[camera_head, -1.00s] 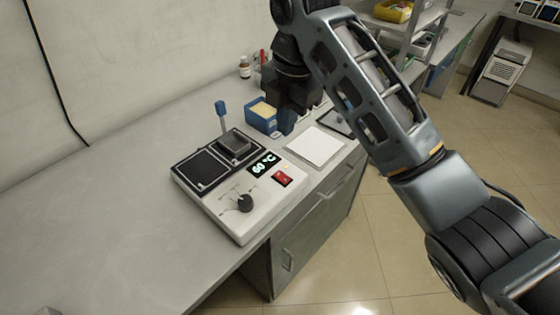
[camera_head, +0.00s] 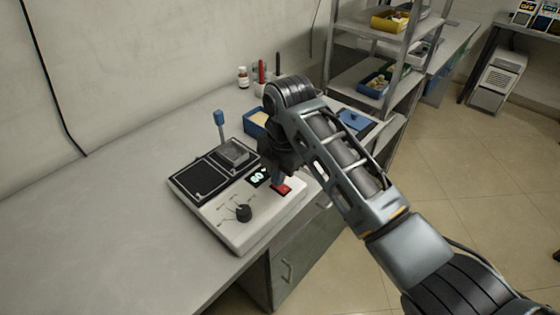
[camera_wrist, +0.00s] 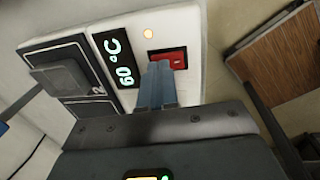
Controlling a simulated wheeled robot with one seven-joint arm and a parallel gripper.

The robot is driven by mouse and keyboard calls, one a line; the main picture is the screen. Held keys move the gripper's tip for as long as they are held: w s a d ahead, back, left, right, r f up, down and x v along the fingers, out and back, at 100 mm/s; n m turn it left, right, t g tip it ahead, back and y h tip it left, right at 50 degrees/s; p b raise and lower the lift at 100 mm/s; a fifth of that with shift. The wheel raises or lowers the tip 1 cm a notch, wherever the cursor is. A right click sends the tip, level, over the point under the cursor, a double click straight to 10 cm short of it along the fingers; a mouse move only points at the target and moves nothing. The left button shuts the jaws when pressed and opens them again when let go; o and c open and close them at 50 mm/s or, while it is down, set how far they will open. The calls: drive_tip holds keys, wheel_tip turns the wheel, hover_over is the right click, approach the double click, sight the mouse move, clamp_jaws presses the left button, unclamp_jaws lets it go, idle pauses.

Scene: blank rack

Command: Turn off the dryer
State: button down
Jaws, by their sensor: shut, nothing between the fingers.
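The dryer (camera_head: 222,222) is a white box on the bench with two black plates, a black knob (camera_head: 243,213) and a lit display (camera_head: 258,177). The display reads 60 °C in the wrist view (camera_wrist: 119,61). The red switch (camera_head: 283,190) is beside the display, partly hidden by my gripper in the head view. In the wrist view the red switch (camera_wrist: 172,57) shows clearly, with a lit orange light (camera_wrist: 148,33) near it. My gripper (camera_wrist: 158,67) is shut and empty, its blue fingertips at the switch's near edge. I cannot tell whether they touch it.
A blue box (camera_head: 254,122) stands behind the dryer, close to my arm. A bottle (camera_head: 242,77) and pens are near the wall. A shelf rack (camera_head: 367,75) stands at the back right. The bench left of the dryer is clear.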

drive_tip(key=shift+f, duration=0.3)
drive_tip(key=shift+a+f, duration=0.1)
drive_tip(key=shift+f, duration=0.15)
idle(0.4)
drive_tip(key=shift+s+d+f+p, duration=0.1)
drive_tip(key=shift+s+d+p, duration=0.4)
drive_tip(key=shift+d+p, duration=0.25)
drive_tip(key=shift+a, duration=0.1)
